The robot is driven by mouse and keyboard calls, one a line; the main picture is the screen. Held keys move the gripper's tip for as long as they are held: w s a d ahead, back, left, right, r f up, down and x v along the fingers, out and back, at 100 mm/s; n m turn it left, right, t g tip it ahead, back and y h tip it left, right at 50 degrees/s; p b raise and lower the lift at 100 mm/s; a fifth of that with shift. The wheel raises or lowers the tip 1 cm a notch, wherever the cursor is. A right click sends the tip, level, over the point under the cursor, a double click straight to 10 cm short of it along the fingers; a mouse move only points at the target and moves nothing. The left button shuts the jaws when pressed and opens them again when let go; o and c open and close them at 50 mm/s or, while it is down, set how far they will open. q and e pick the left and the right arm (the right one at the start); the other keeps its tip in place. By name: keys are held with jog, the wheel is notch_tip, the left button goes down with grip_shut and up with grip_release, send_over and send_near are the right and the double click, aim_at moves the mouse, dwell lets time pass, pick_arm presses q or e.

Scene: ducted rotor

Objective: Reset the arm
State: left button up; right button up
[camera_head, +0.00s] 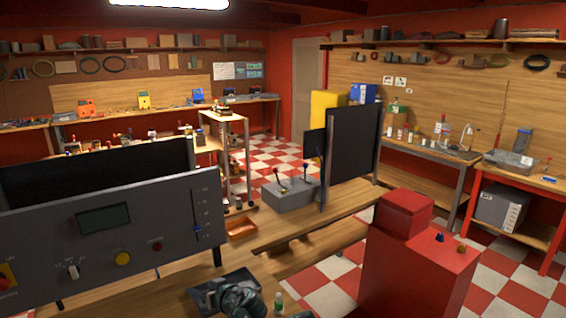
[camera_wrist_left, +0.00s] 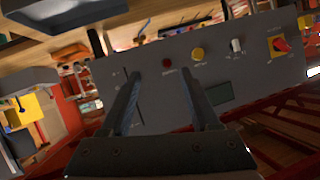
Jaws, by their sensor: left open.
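My left gripper (camera_head: 222,294) shows low in the middle of the head view, dark, above the wooden bench. In the left wrist view the two dark fingers (camera_wrist_left: 161,76) stand apart with nothing between them. Beyond them is the grey control panel (camera_wrist_left: 220,72), seen upside down; the fingers overlap its face in that view, and I cannot tell how far off it is. In the head view the same panel (camera_head: 140,215) stands at the left, with a display, a yellow button, a small red button and a slider. My right gripper is not in view.
A grey box with levers (camera_head: 290,190) and a dark screen (camera_head: 350,155) stand on the bench. An orange tray (camera_head: 241,229) lies near its middle. A small bottle (camera_head: 278,304) is just right of my left gripper. A red cabinet (camera_head: 420,260) is at right.

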pick_arm(q)
jog(key=s+a+f+m+g+h, duration=0.1)
jog(key=s+f+m+g+h, duration=0.15)
jog(key=s+f+g, duration=0.4)
jog(key=s+d+f+m+g+h+b, duration=0.3)
jog(key=s+d+f+m+h+b, duration=0.2)
jog(key=s+d+f, duration=0.8)
jog(key=d+f+m+b, duration=0.1)
jog(key=d+m+b, duration=0.2)
jog(key=d, duration=0.1)
jog(key=shift+s+f+h, duration=0.25)
jog(key=shift+h, duration=0.1)
